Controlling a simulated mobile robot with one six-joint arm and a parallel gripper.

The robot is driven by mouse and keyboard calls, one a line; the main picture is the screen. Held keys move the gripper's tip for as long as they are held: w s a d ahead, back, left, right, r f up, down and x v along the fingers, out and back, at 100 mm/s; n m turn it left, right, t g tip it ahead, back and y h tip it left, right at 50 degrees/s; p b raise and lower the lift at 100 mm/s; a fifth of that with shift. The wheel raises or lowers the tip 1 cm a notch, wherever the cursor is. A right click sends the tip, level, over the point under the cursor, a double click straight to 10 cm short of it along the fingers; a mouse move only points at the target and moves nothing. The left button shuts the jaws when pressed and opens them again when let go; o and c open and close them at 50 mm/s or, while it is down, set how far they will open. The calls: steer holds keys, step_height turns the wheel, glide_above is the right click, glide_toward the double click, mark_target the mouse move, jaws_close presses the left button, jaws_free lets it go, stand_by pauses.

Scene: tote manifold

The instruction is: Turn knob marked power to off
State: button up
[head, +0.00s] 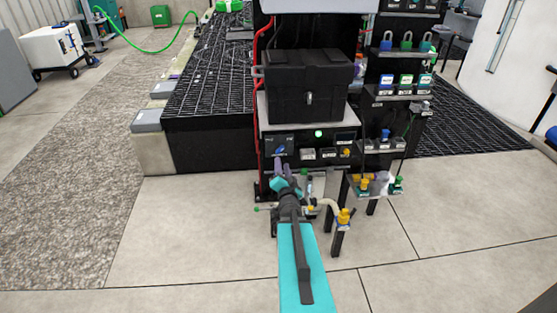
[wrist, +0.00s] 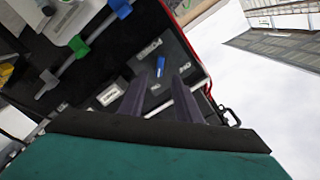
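The blue knob (head: 280,149) sits on a dark panel at the left end of the control shelf, under the black case. My gripper (head: 283,166) is just below and in front of this panel. In the wrist view, my gripper's two dark fingers (wrist: 161,78) are apart and empty. The knob shows between and just beyond the fingertips; I see no contact. The knob's exact setting is hard to read.
A black case (head: 309,87) stands above the panel. Small labelled modules (head: 308,154) and a lit green lamp (head: 318,134) are to the right. Yellow-handled valves (head: 344,216) and pipes are low on the right. A red cable runs along the left side. The floor at left is clear.

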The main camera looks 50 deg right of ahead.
mark_target(280, 152)
steer(key=shift+p+x, duration=0.6)
steer(key=shift+x, duration=3.4)
